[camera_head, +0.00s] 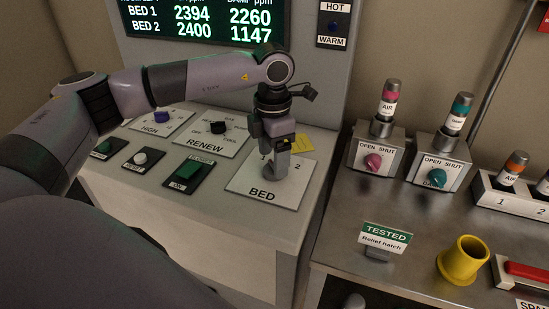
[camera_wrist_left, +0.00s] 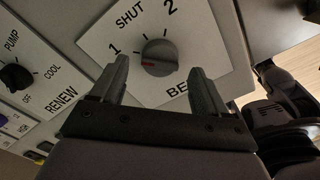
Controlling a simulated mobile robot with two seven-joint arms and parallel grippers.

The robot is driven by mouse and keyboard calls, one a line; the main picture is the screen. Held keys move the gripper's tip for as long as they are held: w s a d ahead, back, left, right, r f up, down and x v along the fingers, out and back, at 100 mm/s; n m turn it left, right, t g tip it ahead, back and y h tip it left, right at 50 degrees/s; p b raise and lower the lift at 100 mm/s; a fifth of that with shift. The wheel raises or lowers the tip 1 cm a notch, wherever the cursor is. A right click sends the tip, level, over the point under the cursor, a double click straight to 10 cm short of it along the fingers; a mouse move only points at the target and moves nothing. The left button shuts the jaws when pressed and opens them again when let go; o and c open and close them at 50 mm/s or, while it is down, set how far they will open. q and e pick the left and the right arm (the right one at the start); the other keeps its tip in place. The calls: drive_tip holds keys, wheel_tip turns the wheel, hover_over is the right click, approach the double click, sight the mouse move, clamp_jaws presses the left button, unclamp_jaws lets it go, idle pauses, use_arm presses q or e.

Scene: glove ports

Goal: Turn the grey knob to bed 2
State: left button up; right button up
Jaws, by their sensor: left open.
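The grey knob (camera_wrist_left: 160,57) sits on a white plate (camera_wrist_left: 95,40) marked BED, with SHUT, 1 and 2 around it. Its red mark is on the left side in the left wrist view, closest to the 1. In the head view the BED plate (camera_head: 243,184) is at the right end of the panel, and my gripper largely hides the knob. My left gripper (camera_head: 272,173) points down over this plate. In the left wrist view its open fingers (camera_wrist_left: 157,66) stand on either side of the knob, with a gap visible on each side. My right gripper is not in view.
Left of the BED plate are the RENEW plate with a black knob (camera_head: 220,126) and a green switch (camera_head: 187,173). A yellow note (camera_head: 302,143) lies behind the BED plate. A bench on the right holds OPEN/SHUT valve boxes (camera_head: 376,148) and a yellow cup (camera_head: 463,260).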

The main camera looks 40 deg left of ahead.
use_arm(q)
drive_tip(key=shift+f, duration=1.2)
drive_tip(key=shift+c, duration=0.2)
drive_tip(key=c, duration=1)
